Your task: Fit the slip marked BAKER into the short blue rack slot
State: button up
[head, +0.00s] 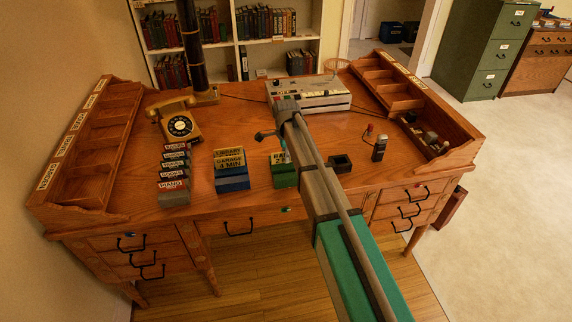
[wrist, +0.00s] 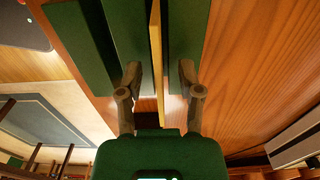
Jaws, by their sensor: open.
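A yellow slip (head: 279,158) stands in the green rack (head: 285,178) at the desk's front middle. Its first letters look like BA; my arm hides the rest. In the wrist view the slip (wrist: 156,45) is seen edge-on between the dark green rack blocks (wrist: 95,45). My gripper (wrist: 158,80) is open, with one finger on each side of the slip and gaps between. The blue rack (head: 232,180) stands just left of the green one. It holds yellow slips marked LIBRARY (head: 229,152) and GARAGE (head: 230,162). I cannot tell which of its slots is empty.
Left of the blue rack, several labelled blocks (head: 174,185) stand in a row, with a yellow telephone (head: 178,122) behind. A grey machine (head: 320,95) stands at the back. A small dark block (head: 340,163) and a handset (head: 379,148) are right of my arm. The desk front edge is clear.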

jog(key=shift+f, duration=0.3)
jog(key=shift+c, duration=0.3)
grip_shut()
